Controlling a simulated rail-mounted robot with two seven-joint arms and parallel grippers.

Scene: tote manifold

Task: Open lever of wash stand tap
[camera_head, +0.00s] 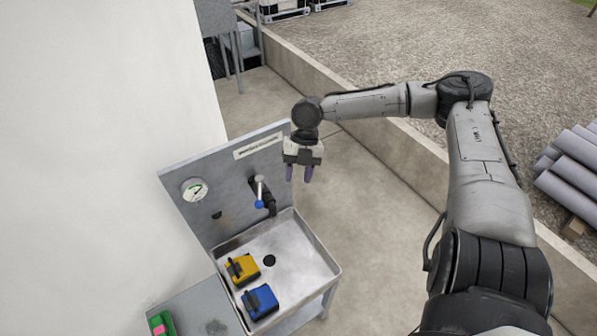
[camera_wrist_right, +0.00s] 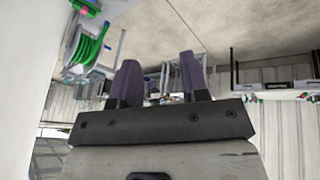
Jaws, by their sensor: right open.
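The wash stand has a grey back panel (camera_head: 225,185) with a metal sink (camera_head: 305,262) below it. The tap (camera_head: 268,200) sticks out of the panel above the sink. Its lever (camera_head: 260,190) is whitish with a blue end and stands roughly upright in the picture. My right gripper (camera_head: 299,174) is open and empty. It is to the right of the lever and above it in the picture, apart from it, near the panel's right edge. In the right wrist view its two dark fingers (camera_wrist_right: 160,82) are spread with nothing between them. My left gripper is not in view.
A yellow item (camera_head: 242,268) and a blue item (camera_head: 261,302) lie in the sink. A round gauge (camera_head: 194,190) is on the panel. A white wall (camera_head: 90,150) stands at left. A low concrete kerb (camera_head: 340,85) runs behind; grey pipes (camera_head: 572,165) lie at right. A green hose reel (camera_wrist_right: 90,48) shows in the wrist view.

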